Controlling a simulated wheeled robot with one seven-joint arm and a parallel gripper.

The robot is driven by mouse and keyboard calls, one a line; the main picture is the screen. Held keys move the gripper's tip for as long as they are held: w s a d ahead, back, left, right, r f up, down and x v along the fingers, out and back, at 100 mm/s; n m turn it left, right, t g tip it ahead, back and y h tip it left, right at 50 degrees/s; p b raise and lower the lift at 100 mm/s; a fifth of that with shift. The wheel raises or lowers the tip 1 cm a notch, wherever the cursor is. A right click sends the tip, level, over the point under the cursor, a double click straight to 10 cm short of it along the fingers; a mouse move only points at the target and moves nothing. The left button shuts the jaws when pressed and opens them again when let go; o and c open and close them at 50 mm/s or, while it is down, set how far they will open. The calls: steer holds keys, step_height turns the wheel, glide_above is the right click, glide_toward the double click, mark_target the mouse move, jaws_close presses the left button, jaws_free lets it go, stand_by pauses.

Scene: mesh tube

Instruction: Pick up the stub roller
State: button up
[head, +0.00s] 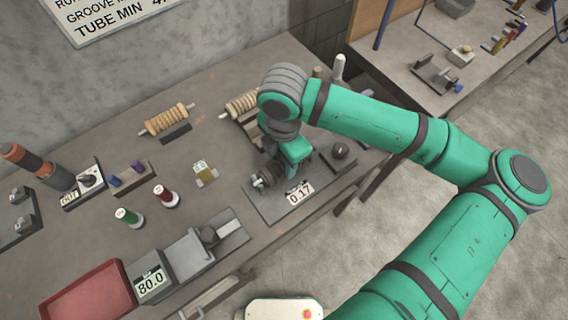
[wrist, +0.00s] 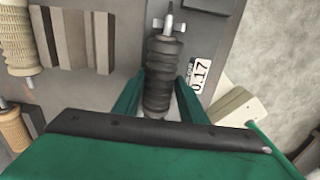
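A short dark ribbed roller (wrist: 164,70) with a light metal shaft end lies in the wrist view; I take it for the stub roller. In the head view its end (head: 264,180) shows beside the 0.17 display, and the arm covers most of the rest. My gripper (wrist: 161,80) reaches down over it, one green finger on each side of its body. The fingertips are very close to its sides; I cannot tell whether they touch. My gripper also shows in the head view (head: 281,172), with its fingertips partly hidden.
The roller is at a grey plate (head: 262,206) with the 0.17 display (head: 300,192). Light ribbed rollers (head: 166,119) lie towards the wall. Thread spools (head: 130,217), an 80.0 scale (head: 150,284) and a red tray (head: 88,296) stand left. A second table (head: 400,62) is at right.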

steer(key=c, duration=0.5)
steer(key=shift+w+d+r, duration=0.1)
steer(key=shift+w, duration=0.1)
steer(key=shift+w+r, duration=0.1)
steer(key=shift+r, duration=0.5)
steer(key=s+d+r, duration=0.9)
steer(key=d+r, duration=0.1)
steer(key=r, duration=0.1)
steer(key=shift+s+d+r, duration=0.2)
steer(key=shift+s+r, duration=0.15)
steer(key=shift+w, duration=0.1)
